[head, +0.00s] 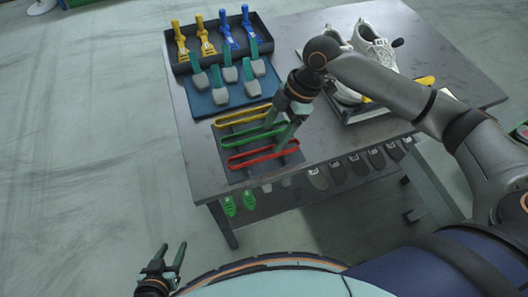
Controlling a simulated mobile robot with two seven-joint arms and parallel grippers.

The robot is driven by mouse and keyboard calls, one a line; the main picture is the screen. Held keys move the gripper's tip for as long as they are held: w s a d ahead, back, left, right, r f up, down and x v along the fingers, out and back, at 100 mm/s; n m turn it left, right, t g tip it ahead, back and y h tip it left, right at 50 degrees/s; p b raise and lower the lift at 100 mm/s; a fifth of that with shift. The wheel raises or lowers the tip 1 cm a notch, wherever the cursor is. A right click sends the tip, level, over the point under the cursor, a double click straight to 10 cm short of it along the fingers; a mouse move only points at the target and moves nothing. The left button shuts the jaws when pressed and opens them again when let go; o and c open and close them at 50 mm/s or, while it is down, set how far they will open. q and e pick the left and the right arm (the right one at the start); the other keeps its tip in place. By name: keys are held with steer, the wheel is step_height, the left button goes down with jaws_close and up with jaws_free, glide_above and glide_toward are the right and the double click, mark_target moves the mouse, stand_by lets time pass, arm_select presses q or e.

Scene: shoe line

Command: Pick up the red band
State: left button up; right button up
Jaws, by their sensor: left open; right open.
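The red band (248,157) is a long narrow loop lying at the front of a dark mat on the table, nearest the table's front edge. A green band (242,139) and a yellow band (232,120) lie behind it. My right gripper (285,146) reaches down over the right part of the bands, its open fingers close to the red band's right end. I cannot tell whether it touches the band. My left gripper (174,254) is open and empty, low at the left, away from the table.
Behind the bands, a blue mat (197,107) holds several grey and teal tools. A dark tray (183,66) holds yellow and blue tools. White shoes (372,47) stand on a stand at the right. Dark tongue-shaped pieces (338,172) hang along the front edge. The left floor is clear.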

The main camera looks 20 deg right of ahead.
mark_target(268, 148)
steer(key=x, duration=0.5)
steer(key=shift+s+f, duration=0.1)
steer(key=shift+s, duration=0.25)
steer(key=shift+c, duration=0.2)
jaws_close()
